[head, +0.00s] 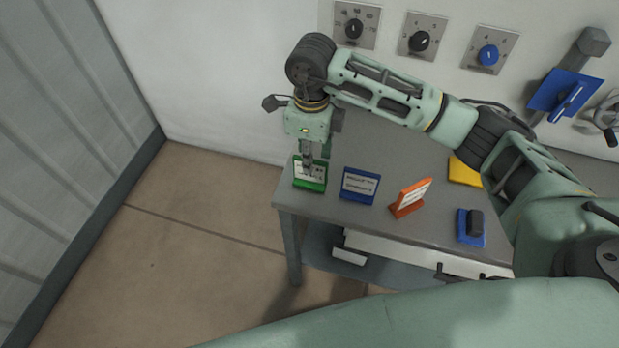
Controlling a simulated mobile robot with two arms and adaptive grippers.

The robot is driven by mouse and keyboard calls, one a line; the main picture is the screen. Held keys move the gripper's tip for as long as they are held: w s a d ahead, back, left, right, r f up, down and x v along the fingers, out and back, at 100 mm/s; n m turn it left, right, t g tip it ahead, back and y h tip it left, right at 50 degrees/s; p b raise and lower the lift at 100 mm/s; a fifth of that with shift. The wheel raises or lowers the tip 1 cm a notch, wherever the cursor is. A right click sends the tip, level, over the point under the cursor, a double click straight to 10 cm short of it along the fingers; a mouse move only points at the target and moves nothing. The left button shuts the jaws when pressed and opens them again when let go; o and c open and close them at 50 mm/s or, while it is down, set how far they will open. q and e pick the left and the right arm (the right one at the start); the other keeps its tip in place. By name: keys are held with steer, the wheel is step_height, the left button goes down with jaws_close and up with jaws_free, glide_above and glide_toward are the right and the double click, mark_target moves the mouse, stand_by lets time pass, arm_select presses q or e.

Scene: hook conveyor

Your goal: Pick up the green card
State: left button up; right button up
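The green card (315,185) stands at the left end of the grey table, with a white printed face in a green frame. My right gripper (308,160) points down at it from above, with its fingertips over the card's upper part and hiding some of it. I cannot tell whether the fingers touch the card or are closed on it. My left gripper is not in view.
A blue card (360,185) stands close to the right, then an orange card (410,197) and a blue pad with a dark block (475,222). A yellow item (464,171) lies farther back. Dials (422,36) line the wall behind. Open floor (190,230) lies left.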

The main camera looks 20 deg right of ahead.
mark_target(310, 180)
steer(key=f+p, duration=0.1)
steer(key=f, duration=0.3)
steer(key=f+p, duration=0.1)
steer(key=f, duration=0.1)
steer(key=shift+w+f+p, duration=0.15)
steer(key=shift+w+p, duration=0.1)
steer(key=shift+p, duration=0.05)
steer(key=shift+f, duration=0.7)
steer(key=shift+c, duration=0.4)
jaws_close()
